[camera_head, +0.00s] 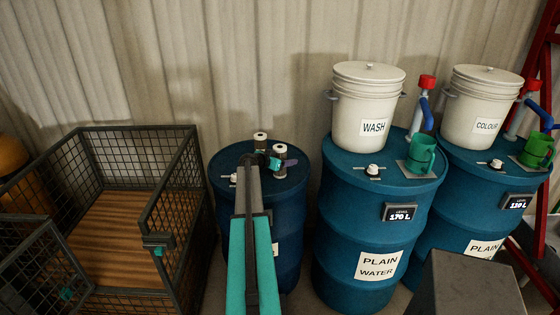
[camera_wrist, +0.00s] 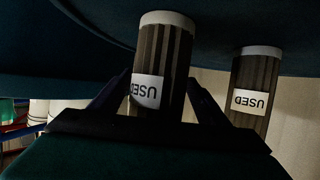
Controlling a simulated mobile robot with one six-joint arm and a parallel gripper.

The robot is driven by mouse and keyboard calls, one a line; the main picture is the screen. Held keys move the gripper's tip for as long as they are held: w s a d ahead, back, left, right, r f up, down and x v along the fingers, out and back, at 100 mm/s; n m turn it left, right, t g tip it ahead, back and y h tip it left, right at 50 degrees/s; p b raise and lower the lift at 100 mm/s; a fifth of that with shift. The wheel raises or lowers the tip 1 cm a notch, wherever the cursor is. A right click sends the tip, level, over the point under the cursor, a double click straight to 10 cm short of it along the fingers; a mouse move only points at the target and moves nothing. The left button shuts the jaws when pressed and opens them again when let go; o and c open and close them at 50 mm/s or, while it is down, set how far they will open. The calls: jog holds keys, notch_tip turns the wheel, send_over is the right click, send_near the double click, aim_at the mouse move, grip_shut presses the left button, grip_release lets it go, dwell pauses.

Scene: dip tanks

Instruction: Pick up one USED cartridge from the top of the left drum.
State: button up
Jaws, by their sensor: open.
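Two dark ribbed cartridges with pale caps stand upright on the left drum (camera_head: 225,178). In the wrist view, which is upside down, the nearer cartridge (camera_wrist: 163,55) shows its white USED label and appears between the open fingers of my gripper (camera_wrist: 160,88). The other USED cartridge (camera_wrist: 257,85) stands apart to the right in that view. In the head view, the cartridges are a front right one (camera_head: 280,150) and a back left one (camera_head: 260,137). My gripper (camera_head: 276,163) is at the front right one, and my arm hides part of the drum top. Contact cannot be told.
A wire-mesh cage (camera_head: 180,165) with a wooden floor stands left of the drum. To the right are two more blue drums (camera_head: 345,215) (camera_head: 450,200), bearing a WASH bucket (camera_head: 368,100), a COLOUR bucket (camera_head: 483,105) and green jugs (camera_head: 421,153). A corrugated wall is close behind.

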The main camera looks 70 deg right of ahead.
aim_at(284, 152)
jog(key=shift+c, duration=0.2)
jog(key=c, duration=1.3)
jog(key=shift+r, duration=0.1)
jog(key=shift+s+a+r+b, duration=0.85)
jog(key=shift+a+b, duration=0.45)
jog(key=shift+a, duration=1.25)
jog(key=shift+s+a+r+b, duration=0.85)
jog(key=shift+a+b, duration=0.5)
jog(key=shift+a, duration=1.15)
jog(key=shift+s+a+r+b, duration=0.85)
jog(key=shift+a+b, duration=0.45)
jog(key=shift+a, duration=1.25)
jog(key=shift+s+f, duration=0.1)
